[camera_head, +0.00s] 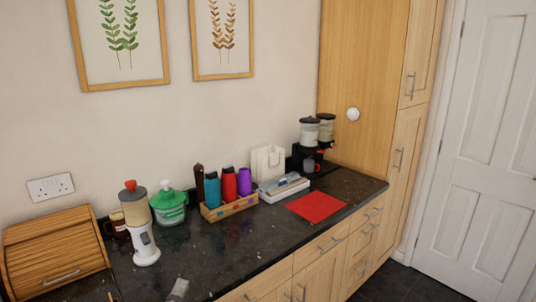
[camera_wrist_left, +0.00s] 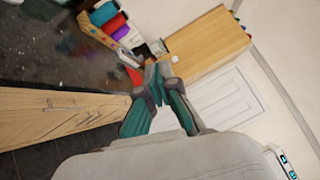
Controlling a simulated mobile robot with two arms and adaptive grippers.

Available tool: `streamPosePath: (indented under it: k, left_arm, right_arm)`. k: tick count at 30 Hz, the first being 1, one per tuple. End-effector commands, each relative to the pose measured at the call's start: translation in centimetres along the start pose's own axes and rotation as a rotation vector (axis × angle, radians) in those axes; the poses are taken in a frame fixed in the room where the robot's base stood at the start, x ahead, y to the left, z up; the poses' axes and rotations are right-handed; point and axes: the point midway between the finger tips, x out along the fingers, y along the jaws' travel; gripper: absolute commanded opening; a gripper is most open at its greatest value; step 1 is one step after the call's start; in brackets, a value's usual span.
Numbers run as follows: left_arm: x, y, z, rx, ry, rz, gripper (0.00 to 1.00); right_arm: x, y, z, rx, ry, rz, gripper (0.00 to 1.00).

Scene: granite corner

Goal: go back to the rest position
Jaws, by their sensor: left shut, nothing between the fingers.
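My left gripper (camera_head: 178,288) shows only in small part at the bottom edge of the head view, in front of the dark counter (camera_head: 225,255). In the left wrist view the left gripper (camera_wrist_left: 158,68) has its fingers together with nothing held between them. The wrist view is tilted, with the counter (camera_wrist_left: 50,60) at its upper left and the wooden cabinet fronts below it. My right gripper is in neither view.
On the counter stand a bread box (camera_head: 55,250), a white grinder (camera_head: 145,243), a green-lidded jar (camera_head: 168,207), a wooden caddy with bottles (camera_head: 230,207), a white tray (camera_head: 283,193) and a black dispenser (camera_head: 315,160). A red mat (camera_head: 316,206) lies right. Floor (camera_head: 400,280) is clear.

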Motion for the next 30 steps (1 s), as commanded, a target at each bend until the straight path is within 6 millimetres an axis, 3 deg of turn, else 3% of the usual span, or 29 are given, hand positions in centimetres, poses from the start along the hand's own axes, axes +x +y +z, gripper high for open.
streamPosePath:
  k: [1,3,6,9,15,21,22,30]
  left_arm:
    - [-2.0,3.5,1.1,-0.245,-0.107,0.160,0.00]
    - [-5.0,7.8,1.9,-0.524,-0.248,0.353,0.00]
    - [-9.8,12.6,1.6,-0.817,-0.422,0.581,0.00]
    - [-14.1,15.5,0.4,-1.014,-0.560,0.753,0.00]
    - [-21.1,18.2,-2.2,-1.262,-0.774,1.007,0.00]
    - [-27.0,18.8,-4.7,-1.426,-0.957,1.214,0.00]
    - [-27.9,18.8,-5.2,-1.446,-0.984,1.246,0.00]
    - [-27.3,28.4,-7.4,-1.419,-0.992,1.269,0.00]
  right_arm:
    - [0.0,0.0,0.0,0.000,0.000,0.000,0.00]
    - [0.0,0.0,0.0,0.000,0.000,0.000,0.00]
    - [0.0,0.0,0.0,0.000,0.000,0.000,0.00]
    - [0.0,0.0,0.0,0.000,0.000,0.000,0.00]
    - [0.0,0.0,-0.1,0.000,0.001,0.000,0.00]
    - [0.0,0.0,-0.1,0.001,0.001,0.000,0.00]
    - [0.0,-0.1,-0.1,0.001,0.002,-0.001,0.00]
    - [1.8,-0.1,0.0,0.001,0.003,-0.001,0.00]
